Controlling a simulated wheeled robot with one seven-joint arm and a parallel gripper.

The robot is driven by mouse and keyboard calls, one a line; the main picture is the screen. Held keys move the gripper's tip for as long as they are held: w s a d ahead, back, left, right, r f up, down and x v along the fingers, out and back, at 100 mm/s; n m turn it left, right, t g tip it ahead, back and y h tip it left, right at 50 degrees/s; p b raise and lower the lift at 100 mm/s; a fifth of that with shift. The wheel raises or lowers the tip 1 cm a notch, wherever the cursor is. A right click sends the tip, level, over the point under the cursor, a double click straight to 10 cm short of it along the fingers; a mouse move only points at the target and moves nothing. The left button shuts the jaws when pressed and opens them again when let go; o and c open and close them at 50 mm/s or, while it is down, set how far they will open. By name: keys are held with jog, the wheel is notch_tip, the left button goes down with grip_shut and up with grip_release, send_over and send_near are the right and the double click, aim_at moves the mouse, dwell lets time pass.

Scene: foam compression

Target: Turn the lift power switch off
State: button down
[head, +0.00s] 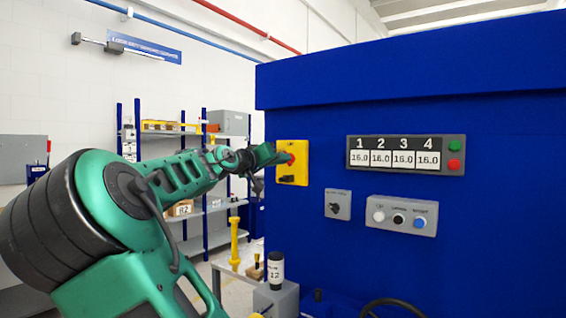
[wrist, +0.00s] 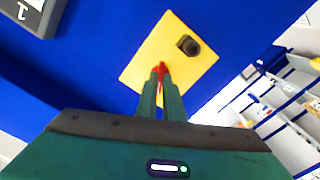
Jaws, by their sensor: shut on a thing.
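A yellow switch plate (head: 291,176) with a red knob (head: 290,158) is on the blue machine's front face, left of the number display. My gripper (head: 272,156) reaches it from the left. In the wrist view the yellow plate (wrist: 150,62) sits ahead of my gripper (wrist: 161,78), and the two green fingers are shut on the red knob (wrist: 161,67). Only a little of the knob shows between the fingertips. A dark round part (wrist: 188,45) is on the plate beside the knob.
The blue machine (head: 480,90) fills the right. Its face carries a four-number display (head: 404,155), a small grey switch box (head: 338,204) and a three-button panel (head: 401,215). A labelled dark cylinder (head: 276,270) stands on a grey block below. Shelves (head: 195,220) stand behind my arm.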

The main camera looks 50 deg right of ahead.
jog(key=n, duration=0.6)
jog(key=shift+w+a, duration=0.15)
jog(key=shift+w, duration=0.15)
jog(key=n, duration=0.6)
jog(key=shift+f, duration=0.1)
jog(key=c, duration=1.8)
grip_release()
jog(key=o, duration=0.7)
jog(key=shift+s, duration=0.2)
jog(key=shift+s+a, duration=0.2)
jog(key=shift+a, duration=1.5)
jog(key=shift+s+a, duration=0.15)
jog(key=shift+a, duration=1.55)
